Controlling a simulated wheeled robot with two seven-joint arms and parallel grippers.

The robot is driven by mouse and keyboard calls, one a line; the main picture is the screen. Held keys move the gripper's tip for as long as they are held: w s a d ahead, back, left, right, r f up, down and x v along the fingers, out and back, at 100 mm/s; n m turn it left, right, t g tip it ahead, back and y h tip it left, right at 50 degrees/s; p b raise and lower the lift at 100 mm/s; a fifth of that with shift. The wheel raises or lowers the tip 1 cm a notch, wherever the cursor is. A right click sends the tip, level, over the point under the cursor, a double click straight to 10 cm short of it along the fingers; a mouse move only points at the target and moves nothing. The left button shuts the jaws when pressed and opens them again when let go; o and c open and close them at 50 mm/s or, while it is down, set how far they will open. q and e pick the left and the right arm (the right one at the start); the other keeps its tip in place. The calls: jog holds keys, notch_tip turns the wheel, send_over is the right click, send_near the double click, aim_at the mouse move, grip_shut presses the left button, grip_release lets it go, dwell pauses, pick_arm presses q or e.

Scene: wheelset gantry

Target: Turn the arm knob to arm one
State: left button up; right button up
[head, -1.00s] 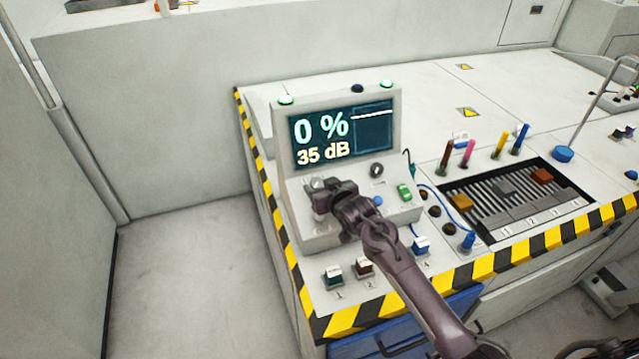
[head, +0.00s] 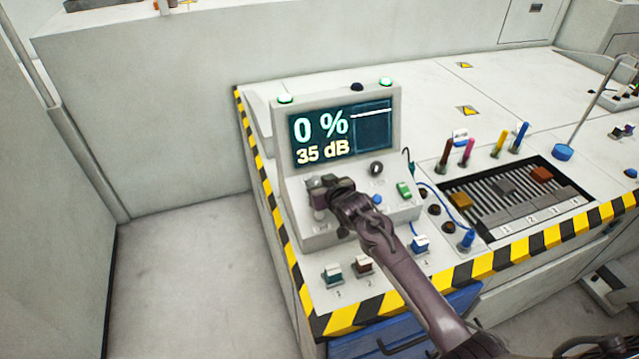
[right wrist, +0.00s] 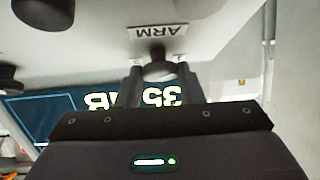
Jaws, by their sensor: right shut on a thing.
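That view is upside down, and the pointer faces the label. In the head view my right gripper (head: 324,190) is at the lower left of the console face and hides most of the knob. The ARM label (head: 321,228) shows just below. The knob's position marks cannot be read. My left gripper is not in view.
The console screen (head: 343,133) reads 0 % and 35 dB. Another dark knob (head: 377,169) and a green switch (head: 404,190) are to the right. Several small switches stand in front, with a slider panel (head: 515,200) at right. Yellow-black striping marks the bench edge.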

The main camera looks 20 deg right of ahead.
jog(key=shift+d+n, duration=0.1)
jog(key=shift+n, duration=0.3)
jog(key=shift+w+d+n+g+y, duration=0.15)
jog(key=shift+n+g+y, duration=0.15)
jog(key=shift+n+y, duration=0.75)
jog(key=shift+d+n+g+y, duration=0.1)
jog(key=shift+n+g+y, duration=0.2)
jog(key=shift+n+y, duration=0.55)
jog(key=n+g+y+b, duration=0.1)
jog(key=n, duration=0.2)
jog(key=shift+d, duration=0.1)
jog(key=shift+w+n+g+y+b, duration=0.1)
jog(key=shift+n+g+y+b, duration=0.7)
jog(key=shift+n+b, duration=0.5)
jog(key=shift+r, duration=0.1)
jog(key=o, duration=1)
jog(key=shift+c, duration=0.2)
